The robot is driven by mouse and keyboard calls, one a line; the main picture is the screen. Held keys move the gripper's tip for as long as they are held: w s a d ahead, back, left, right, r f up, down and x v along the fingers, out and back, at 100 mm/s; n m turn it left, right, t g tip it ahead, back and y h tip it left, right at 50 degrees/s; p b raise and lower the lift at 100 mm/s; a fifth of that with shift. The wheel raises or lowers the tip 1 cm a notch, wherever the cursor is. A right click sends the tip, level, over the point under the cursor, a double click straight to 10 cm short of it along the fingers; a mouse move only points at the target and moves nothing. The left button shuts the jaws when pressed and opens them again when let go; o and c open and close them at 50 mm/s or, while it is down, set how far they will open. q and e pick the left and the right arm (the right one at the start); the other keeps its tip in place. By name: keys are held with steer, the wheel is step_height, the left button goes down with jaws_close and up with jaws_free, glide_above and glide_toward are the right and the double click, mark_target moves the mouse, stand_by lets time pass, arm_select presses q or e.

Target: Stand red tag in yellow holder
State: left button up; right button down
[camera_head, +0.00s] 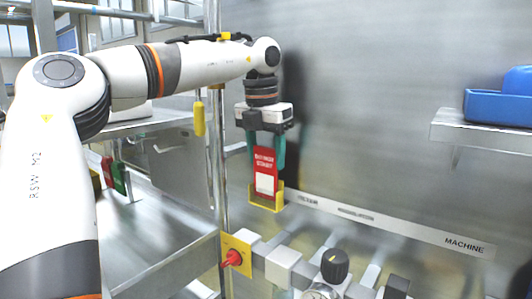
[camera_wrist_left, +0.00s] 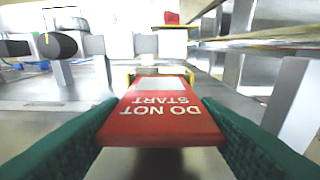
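The red tag (camera_head: 265,171) hangs upright below my left gripper (camera_head: 266,155), its white panel and lettering facing out. The wrist view shows the tag (camera_wrist_left: 160,118) between the two teal fingers, which lie against its side edges. The yellow holder (camera_head: 266,204) is on the machine front at the tag's lower end. In the head view the tag's lower edge is behind the holder's front lip, between its sides. The wrist view shows part of the holder (camera_wrist_left: 131,77) around the tag's far end. Whether the tag touches the holder's bottom is hidden. My right gripper is not in view.
Below the holder are a red knob on a yellow plate (camera_head: 236,255) and a black knob (camera_head: 335,264). A metal post (camera_head: 216,150) stands left of the holder. A shelf (camera_head: 480,132) with a blue bin (camera_head: 497,106) is at right. Green (camera_head: 118,177) and red tags stand at left.

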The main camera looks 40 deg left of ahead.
arm_select(q)
steer(key=o, duration=0.5)
steer(key=r, duration=0.4)
steer(key=s+r, duration=0.1)
steer(key=r, duration=0.3)
steer(key=r+p, duration=0.1)
steer(key=r, duration=0.3)
steer(key=shift+s, duration=0.25)
steer(key=shift+d+f, duration=0.1)
steer(key=shift+f, duration=0.05)
